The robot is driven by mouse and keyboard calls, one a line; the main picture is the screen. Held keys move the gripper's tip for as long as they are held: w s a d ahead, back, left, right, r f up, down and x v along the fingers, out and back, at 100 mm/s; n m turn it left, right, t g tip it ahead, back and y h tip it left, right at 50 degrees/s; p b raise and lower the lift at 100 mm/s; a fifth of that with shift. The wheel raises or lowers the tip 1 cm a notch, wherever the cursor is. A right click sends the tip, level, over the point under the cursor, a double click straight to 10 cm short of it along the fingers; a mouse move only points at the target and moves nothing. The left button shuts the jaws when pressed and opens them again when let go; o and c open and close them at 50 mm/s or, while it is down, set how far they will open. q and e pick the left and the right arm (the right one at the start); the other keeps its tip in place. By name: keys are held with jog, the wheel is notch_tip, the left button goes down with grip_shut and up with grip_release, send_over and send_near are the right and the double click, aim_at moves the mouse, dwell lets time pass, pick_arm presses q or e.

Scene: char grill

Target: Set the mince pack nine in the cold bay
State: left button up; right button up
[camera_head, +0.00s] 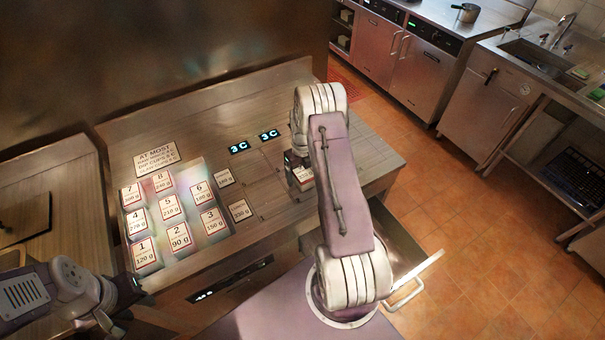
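White-labelled packs numbered 1 to 8 stand in rows on a pale tray (190,245); the back right spot, beside pack 8 (163,181) and behind pack 6 (202,193), is empty. A separate small pack (303,175) with a white label and red edge is at the counter's right part, beside my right arm; its number is unreadable. My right arm covers the middle of the view, and its gripper is mostly hidden near that pack, so its grip cannot be told. My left gripper (135,287) is low at the left, away from the packs, its fingers unclear.
Two lit displays reading 3 C (238,147) (269,135) stand behind marked counter areas. Two weight cards, 180 g (224,178) and 230 g (240,210), lie right of the tray. A sign (157,157) stands behind it. An open drawer (408,275) juts out at right.

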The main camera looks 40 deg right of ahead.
aim_at(302, 171)
jog(key=shift+r, duration=0.25)
notch_tip(302, 171, up, 12)
jog(key=b, duration=0.2)
jog(key=s+a+m, duration=0.8)
jog(key=a+m, duration=0.2)
jog(key=m, duration=0.7)
jog(key=s+a+m+t, duration=0.1)
jog(key=s+a+m, duration=0.7)
jog(key=m, duration=1)
jog(key=shift+s+a, duration=0.25)
jog(key=shift+a, duration=0.85)
